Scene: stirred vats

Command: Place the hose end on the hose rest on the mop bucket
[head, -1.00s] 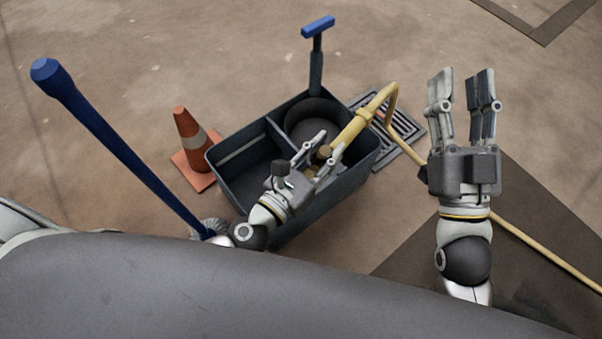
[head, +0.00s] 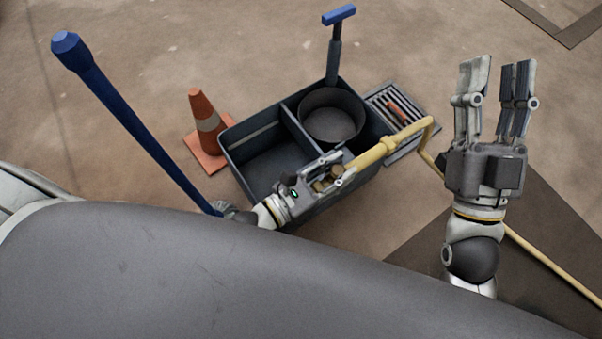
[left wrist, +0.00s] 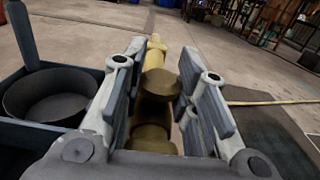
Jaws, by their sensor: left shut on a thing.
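The mop bucket (head: 240,132) is a dark two-part tub with a round wringer basket (head: 333,117) and a blue-topped handle (head: 339,15) at its far side. The basket also shows at the left of the left wrist view (left wrist: 45,95). My left gripper (head: 335,172) is over the bucket's near right part, shut on the yellow hose end (head: 372,155). Its brass tip (left wrist: 160,85) lies between the fingers in the left wrist view. I cannot make out the hose rest. My right gripper (head: 497,95) is open and empty, right of the bucket.
An orange cone (head: 207,120) stands left of the bucket. A blue mop handle (head: 130,120) leans at the left. A floor drain grate (head: 412,112) lies right of the bucket, with a small orange item (head: 397,112). The hose (head: 550,262) trails to the lower right.

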